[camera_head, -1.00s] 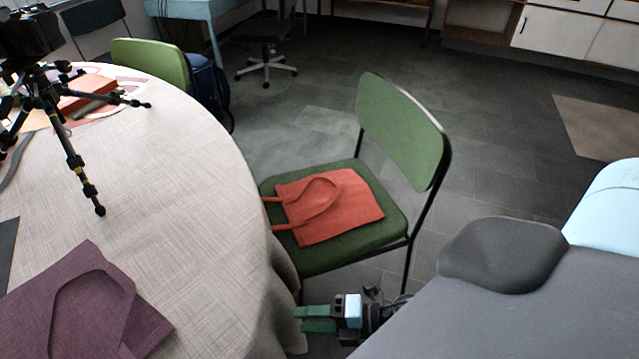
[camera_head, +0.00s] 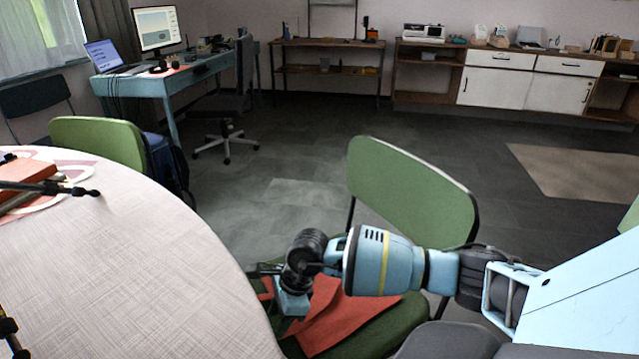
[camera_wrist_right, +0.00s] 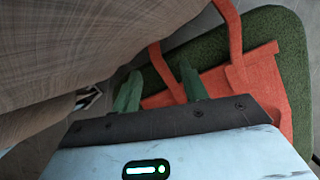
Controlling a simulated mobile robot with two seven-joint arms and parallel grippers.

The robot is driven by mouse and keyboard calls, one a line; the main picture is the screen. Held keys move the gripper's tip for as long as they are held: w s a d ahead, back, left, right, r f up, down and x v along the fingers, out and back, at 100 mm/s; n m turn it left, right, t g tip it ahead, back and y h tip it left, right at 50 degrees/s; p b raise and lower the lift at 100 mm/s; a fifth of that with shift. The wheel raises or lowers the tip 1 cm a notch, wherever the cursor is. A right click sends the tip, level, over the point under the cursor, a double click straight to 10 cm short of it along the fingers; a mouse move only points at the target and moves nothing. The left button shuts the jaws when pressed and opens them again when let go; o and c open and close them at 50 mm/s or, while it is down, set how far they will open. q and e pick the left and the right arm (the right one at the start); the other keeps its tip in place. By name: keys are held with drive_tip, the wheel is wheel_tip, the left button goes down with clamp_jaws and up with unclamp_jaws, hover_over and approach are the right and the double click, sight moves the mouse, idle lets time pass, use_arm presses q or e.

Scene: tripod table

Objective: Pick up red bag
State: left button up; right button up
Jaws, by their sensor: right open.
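The red bag (camera_head: 342,312) lies flat on the green seat of the chair (camera_head: 410,190) beside the round table. My right arm covers part of the bag in the head view. My right gripper (camera_head: 264,270) is over the seat, at the bag's handle side near the table edge. In the right wrist view the bag (camera_wrist_right: 268,85) lies beyond the gripper (camera_wrist_right: 160,88), with its strap loop on the far side. The green fingers are apart and I see nothing held between them. Whether they touch the bag is unclear. My left gripper is out of view.
The round table (camera_head: 150,260) with its cloth stands close on the left; the cloth also hangs near the gripper in the wrist view (camera_wrist_right: 80,50). A tripod leg (camera_head: 45,187) lies over the table's left side. Open floor (camera_head: 290,200) lies behind the chair.

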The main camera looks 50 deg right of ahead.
drive_tip(key=shift+s, duration=0.1)
drive_tip(key=shift+a+f, duration=0.15)
drive_tip(key=shift+f, duration=0.15)
drive_tip(key=shift+a+f, duration=0.15)
drive_tip(key=shift+f, duration=0.35)
drive_tip(key=shift+a+f+b, duration=0.1)
drive_tip(key=shift+f+b, duration=0.2)
drive_tip(key=shift+f, duration=0.05)
drive_tip(key=shift+w+a+f, duration=0.15)
drive_tip(key=shift+w+f, duration=0.05)
drive_tip(key=shift+f, duration=0.05)
drive_tip(key=b+x, duration=0.1)
drive_tip(key=x, duration=0.3)
drive_tip(key=shift+w+a+f, duration=0.1)
drive_tip(key=shift+a+f, duration=0.05)
drive_tip(key=shift+f, duration=0.2)
drive_tip(key=c, duration=0.4)
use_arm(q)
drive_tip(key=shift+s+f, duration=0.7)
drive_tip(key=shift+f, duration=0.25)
use_arm(e)
clamp_jaws()
